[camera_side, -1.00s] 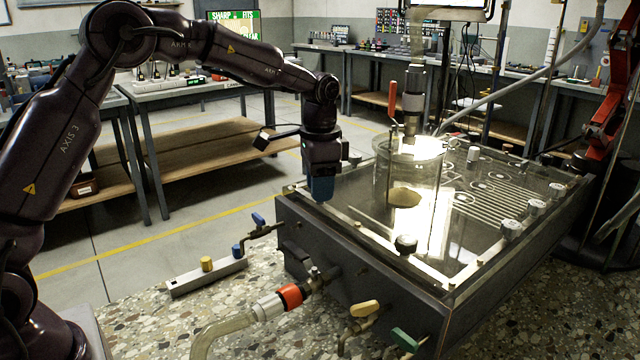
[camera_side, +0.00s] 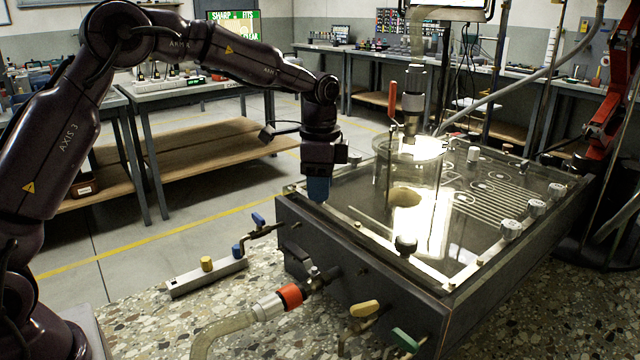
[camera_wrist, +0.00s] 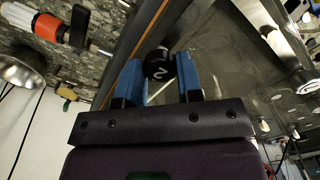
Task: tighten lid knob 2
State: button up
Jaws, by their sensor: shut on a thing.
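Lid knob 2 (camera_wrist: 157,69) is black with a pale "2" on top, and in the wrist view it sits between the two blue fingers. My gripper (camera_side: 319,190) is over the near left corner of the tank lid in the side view, pointing down. Its blue fingers hide the knob there. In the wrist view my gripper (camera_wrist: 159,62) is shut on the knob, one finger on each side. The tank (camera_side: 360,275) is a dark box with a clear lid (camera_side: 350,200) in a metal frame.
Another black knob (camera_side: 405,244) stands on the lid's near edge, and pale knobs (camera_side: 511,229) line the right edge. A clear lit cylinder (camera_side: 410,185) rises from the lid. A hose with an orange coupling (camera_side: 291,296) joins the tank front. A valve block (camera_side: 207,276) lies left.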

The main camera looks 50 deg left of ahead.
jog(key=shift+r, duration=0.1)
jog(key=o, duration=0.9)
notch_tip(320, 180, up, 13)
jog(key=shift+f, duration=0.1)
